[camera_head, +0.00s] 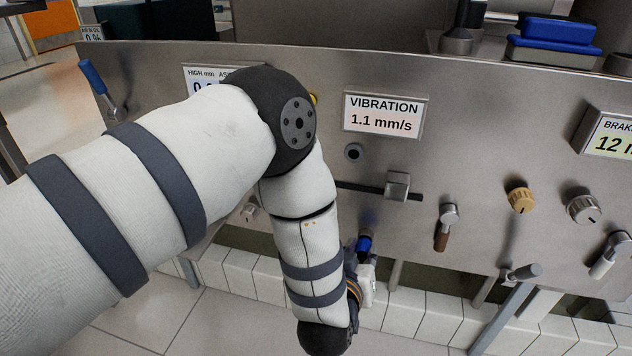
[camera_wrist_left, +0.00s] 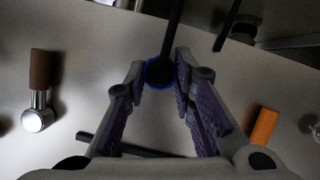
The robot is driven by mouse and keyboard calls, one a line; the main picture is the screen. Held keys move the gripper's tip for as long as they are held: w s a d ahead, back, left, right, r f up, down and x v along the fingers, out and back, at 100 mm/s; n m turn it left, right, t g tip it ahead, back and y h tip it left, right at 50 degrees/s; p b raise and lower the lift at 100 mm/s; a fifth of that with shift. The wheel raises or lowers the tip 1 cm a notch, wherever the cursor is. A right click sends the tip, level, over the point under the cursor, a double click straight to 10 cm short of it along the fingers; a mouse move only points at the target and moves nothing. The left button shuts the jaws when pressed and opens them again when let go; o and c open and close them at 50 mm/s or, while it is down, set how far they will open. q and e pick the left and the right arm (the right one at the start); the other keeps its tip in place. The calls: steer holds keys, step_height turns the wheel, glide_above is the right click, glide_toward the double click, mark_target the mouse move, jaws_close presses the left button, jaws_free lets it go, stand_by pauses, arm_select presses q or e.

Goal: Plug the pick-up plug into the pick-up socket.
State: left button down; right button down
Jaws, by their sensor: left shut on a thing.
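My left gripper (camera_head: 363,254) is low in front of the grey panel, mostly hidden by its own wrist in the head view. It is shut on the blue pick-up plug (camera_head: 364,243), which shows as a small blue piece. In the left wrist view the plug is a blue ring with a dark middle (camera_wrist_left: 159,73) between the fingertips, with a dark cable or rod running up from it. A round dark socket (camera_head: 353,152) sits on the panel under the vibration display, above the plug in the picture and apart from it. My right gripper is not in view.
A slider knob (camera_head: 397,186) in a slot lies between socket and gripper, to the right. A brown-handled lever (camera_head: 445,228) and several knobs stick out farther right. The vibration display (camera_head: 384,114) is above the socket. An orange piece (camera_wrist_left: 265,126) shows in the wrist view.

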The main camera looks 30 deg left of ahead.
arm_select(q)
steer(key=shift+s+d+p, duration=0.25)
steer(key=shift+s+p, duration=0.2)
steer(key=shift+s, duration=0.5)
steer(key=shift+s+d+p, duration=0.3)
steer(key=shift+s+p, duration=0.2)
steer(key=shift+s, duration=0.45)
steer(key=shift+s+d+p, duration=0.25)
steer(key=shift+s+p, duration=0.2)
steer(key=shift+s, duration=0.5)
